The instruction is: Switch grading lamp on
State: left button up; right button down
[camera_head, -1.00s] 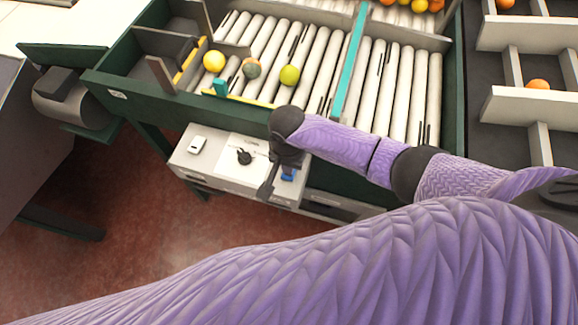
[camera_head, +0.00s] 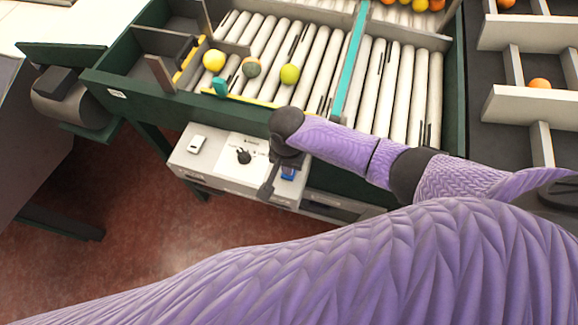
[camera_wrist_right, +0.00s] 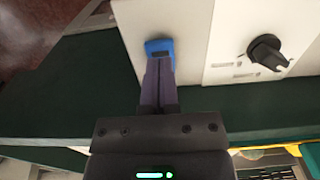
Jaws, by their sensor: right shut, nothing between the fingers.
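The pale control box (camera_head: 222,176) under the front of the roller table carries a white switch (camera_head: 197,144) at left, a black rotary knob (camera_head: 244,157) in the middle and a blue switch (camera_head: 289,173) at right. My right gripper (camera_wrist_right: 158,66) is shut and empty, its fingertips at the lower edge of the blue switch (camera_wrist_right: 160,47) in the wrist view. They seem to touch it, but I cannot be sure. The black knob (camera_wrist_right: 265,52) is to the right there, clear of the fingers. No lamp can be made out. My left gripper is out of view.
The roller table (camera_head: 190,106) has a green frame above the box, with a yellow fruit (camera_head: 214,60), a dull greenish fruit (camera_head: 251,67) and a yellow-green fruit (camera_head: 289,74) on its rollers. Pale bins (camera_head: 520,105) with oranges stand at right. Open floor lies below the box.

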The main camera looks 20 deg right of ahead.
jog(key=shift+f+b, duration=0.6)
jog(key=shift+f, duration=0.3)
dwell(0.4)
notch_tip(320, 180, up, 7)
jog(key=p, duration=0.8)
jog(key=shift+r, duration=0.15)
